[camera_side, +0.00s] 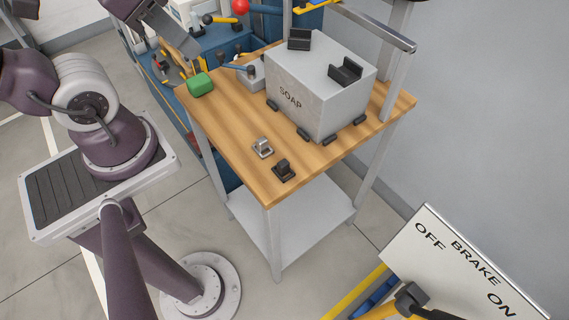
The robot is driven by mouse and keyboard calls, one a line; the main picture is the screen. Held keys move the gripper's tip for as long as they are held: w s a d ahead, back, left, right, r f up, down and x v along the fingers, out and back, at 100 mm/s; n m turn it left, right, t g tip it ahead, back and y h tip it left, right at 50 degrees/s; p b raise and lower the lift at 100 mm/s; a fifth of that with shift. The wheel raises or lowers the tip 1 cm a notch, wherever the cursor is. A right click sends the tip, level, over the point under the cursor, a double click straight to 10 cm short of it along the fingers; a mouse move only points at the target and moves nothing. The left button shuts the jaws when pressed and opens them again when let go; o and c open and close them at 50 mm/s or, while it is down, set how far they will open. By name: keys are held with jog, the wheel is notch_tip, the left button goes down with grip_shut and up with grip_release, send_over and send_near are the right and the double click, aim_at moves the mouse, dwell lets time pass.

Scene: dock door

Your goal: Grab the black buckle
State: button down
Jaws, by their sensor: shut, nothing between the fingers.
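The black buckle (284,170) sits near the front corner of the wooden tabletop (240,150). A similar silver buckle (263,148) sits just behind it and to its left, apart from it. My gripper (188,48) is at the upper left, above and behind the green block, well away from the black buckle. It is shut and empty; its fingers are small and hard to make out.
A grey SOAP box (318,90) with black handles and feet stands behind the buckles. A green block (200,84) lies at the table's left edge. Metal posts (391,75) rise on the right.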

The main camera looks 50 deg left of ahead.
jog(key=c, duration=2.2)
grip_release()
jog(key=c, duration=1.2)
grip_release()
jog(key=shift+o, duration=0.2)
